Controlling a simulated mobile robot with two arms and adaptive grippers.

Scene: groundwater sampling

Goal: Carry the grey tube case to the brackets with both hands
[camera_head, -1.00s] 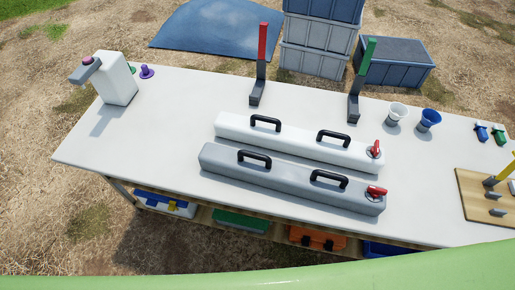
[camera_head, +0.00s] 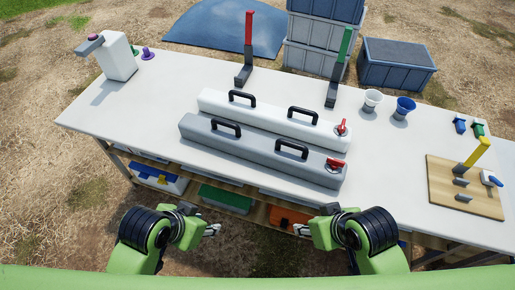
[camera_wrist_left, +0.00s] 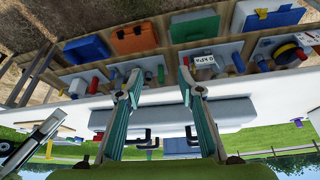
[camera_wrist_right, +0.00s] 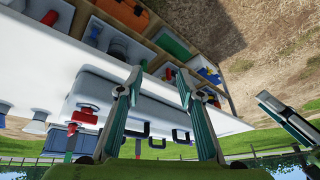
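The grey tube case (camera_head: 258,152) lies on the table along the near edge, with two black handles (camera_head: 226,127) (camera_head: 291,149) on top and a red valve (camera_head: 336,164) at its right end. A white tube case (camera_head: 270,118) lies parallel just behind it. At the back edge stand a bracket with a red post (camera_head: 248,42) and a bracket with a green post (camera_head: 342,58). My left gripper (camera_head: 212,230) and my right gripper (camera_head: 300,230) are in front of the table, apart from the case. Both show spread, empty fingers in their wrist views (camera_wrist_left: 160,75) (camera_wrist_right: 160,76).
A white jug (camera_head: 118,58) stands at the back left. White (camera_head: 372,98) and blue (camera_head: 404,107) funnels stand right of the green bracket. A wooden board (camera_head: 445,198) with a yellow-handled post lies at the right. Shelf boxes sit under the table. The tabletop left of the cases is clear.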

